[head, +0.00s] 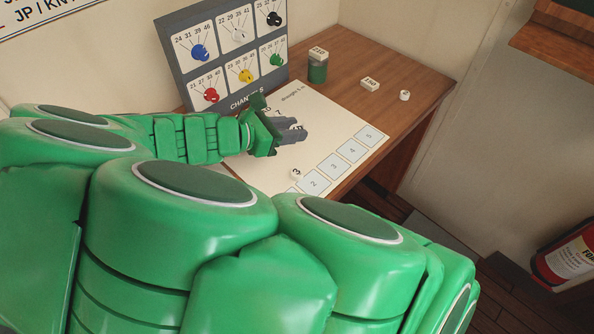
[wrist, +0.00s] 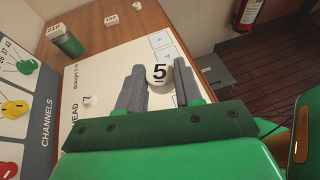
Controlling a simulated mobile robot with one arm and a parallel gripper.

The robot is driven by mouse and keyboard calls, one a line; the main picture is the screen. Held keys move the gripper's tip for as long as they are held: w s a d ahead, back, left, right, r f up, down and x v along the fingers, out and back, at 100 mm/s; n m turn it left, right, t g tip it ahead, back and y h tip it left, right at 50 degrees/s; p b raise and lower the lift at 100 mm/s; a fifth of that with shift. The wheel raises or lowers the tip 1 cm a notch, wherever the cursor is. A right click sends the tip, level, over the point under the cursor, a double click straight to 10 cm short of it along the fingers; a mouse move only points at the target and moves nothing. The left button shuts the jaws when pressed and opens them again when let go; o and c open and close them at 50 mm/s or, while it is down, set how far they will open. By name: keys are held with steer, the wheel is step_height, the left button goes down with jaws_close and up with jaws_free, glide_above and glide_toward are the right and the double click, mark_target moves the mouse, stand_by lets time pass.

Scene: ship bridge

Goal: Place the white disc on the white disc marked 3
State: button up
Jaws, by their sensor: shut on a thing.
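My gripper (head: 292,131) is over the white sheet, its two grey fingers shut on a white disc marked 5 (wrist: 159,74). In the wrist view the disc sits between the fingers (wrist: 160,88); its gap to the sheet cannot be told. In the head view the fingers mostly hide it. A white disc marked 3 (head: 297,173) lies on the sheet nearer my body, beside the square marked 2. A white disc marked 7 (wrist: 88,101) lies on the sheet to the left of the fingers in the wrist view.
The sheet (head: 318,115) has a row of numbered squares (head: 333,167) along its right edge. A channels board (head: 225,60) stands behind. A green can (head: 317,72) with a 210 block, a 150 block (head: 370,84) and a small white piece (head: 405,96) stand on the wooden desk.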

mark_target(292, 175)
steer(key=shift+f, duration=6.8)
steer(key=shift+f, duration=0.1)
steer(key=o, duration=1)
steer(key=v, duration=1.2)
